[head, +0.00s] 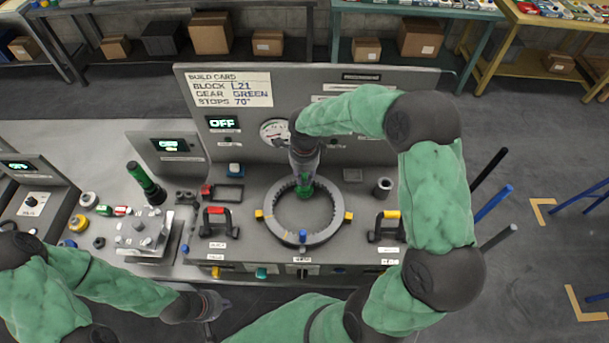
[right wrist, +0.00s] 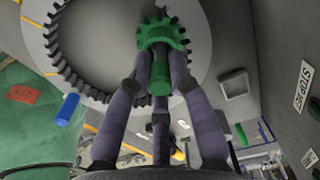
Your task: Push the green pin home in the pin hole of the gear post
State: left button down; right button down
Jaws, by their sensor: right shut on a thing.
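A green toothed gear (right wrist: 160,36) with a green cylindrical stem (right wrist: 159,78) shows in the right wrist view. The right gripper (right wrist: 160,62) is shut around the stem; I cannot tell whether the stem is a separate pin. In the head view the green piece (head: 304,191) is below my right gripper (head: 304,176), at the inner back part of the grey toothed ring (head: 270,226). The gear post and its pin hole are not clearly visible. My left gripper (head: 215,304) hangs at the front left, apart from the bench fixtures; its fingers are unclear.
A blue knob (head: 303,236) stands at the ring's front. Red (head: 216,211) and yellow (head: 391,215) handles flank the ring. A green-black cylinder (head: 146,182) stands left. The build card (head: 229,89) reads GEAR GREEN.

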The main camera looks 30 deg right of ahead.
jog(key=shift+f+b, duration=0.7)
jog(key=shift+f, duration=0.1)
jog(key=c, duration=1)
grip_release()
jog(key=shift+c, duration=0.2)
jog(key=shift+r, duration=0.1)
notch_tip(320, 180, up, 12)
jog(key=shift+f, duration=0.1)
